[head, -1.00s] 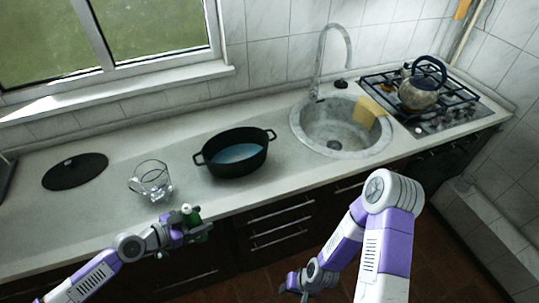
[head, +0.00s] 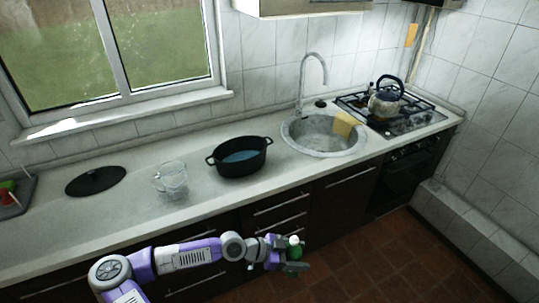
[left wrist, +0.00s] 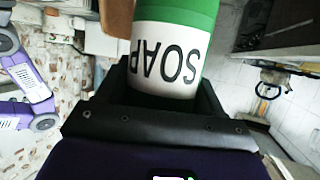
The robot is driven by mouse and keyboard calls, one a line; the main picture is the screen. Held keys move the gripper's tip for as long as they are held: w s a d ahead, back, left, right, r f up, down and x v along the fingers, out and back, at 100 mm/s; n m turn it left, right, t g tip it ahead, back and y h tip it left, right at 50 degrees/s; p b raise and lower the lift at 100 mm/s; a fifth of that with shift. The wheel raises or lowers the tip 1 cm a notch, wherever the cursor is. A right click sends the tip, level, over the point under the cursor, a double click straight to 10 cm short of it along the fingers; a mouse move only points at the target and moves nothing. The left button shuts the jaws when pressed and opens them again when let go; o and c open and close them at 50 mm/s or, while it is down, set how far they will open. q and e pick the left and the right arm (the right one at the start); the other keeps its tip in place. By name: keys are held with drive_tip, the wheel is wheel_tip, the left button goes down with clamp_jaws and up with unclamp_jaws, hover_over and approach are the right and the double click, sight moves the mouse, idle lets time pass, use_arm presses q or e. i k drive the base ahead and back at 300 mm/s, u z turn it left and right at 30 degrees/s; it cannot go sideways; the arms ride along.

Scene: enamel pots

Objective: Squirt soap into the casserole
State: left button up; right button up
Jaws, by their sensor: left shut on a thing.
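The black casserole (head: 226,168) stands open on the counter, left of the sink, with blue liquid in it. Its dark lid (head: 95,181) lies on the counter farther left. My left gripper (head: 284,254) is shut on a green and white soap bottle (head: 294,243) in front of the counter, below and to the right of the casserole and apart from it. In the left wrist view the bottle (left wrist: 172,52) sits between the jaws, its SOAP label upside down. My right gripper is not in the head view; part of my right arm (left wrist: 28,85) shows in the left wrist view.
A glass jug (head: 171,180) stands just left of the casserole. The sink (head: 290,135) with a yellow cloth (head: 343,124) on its rim is to the right, then a kettle (head: 384,105) on the hob (head: 415,124). The counter's front edge lies between the bottle and casserole.

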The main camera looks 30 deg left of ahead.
sight(240, 157)
drive_tip(key=u, duration=0.7)
drive_tip(key=i, duration=0.85)
drive_tip(key=u, duration=0.15)
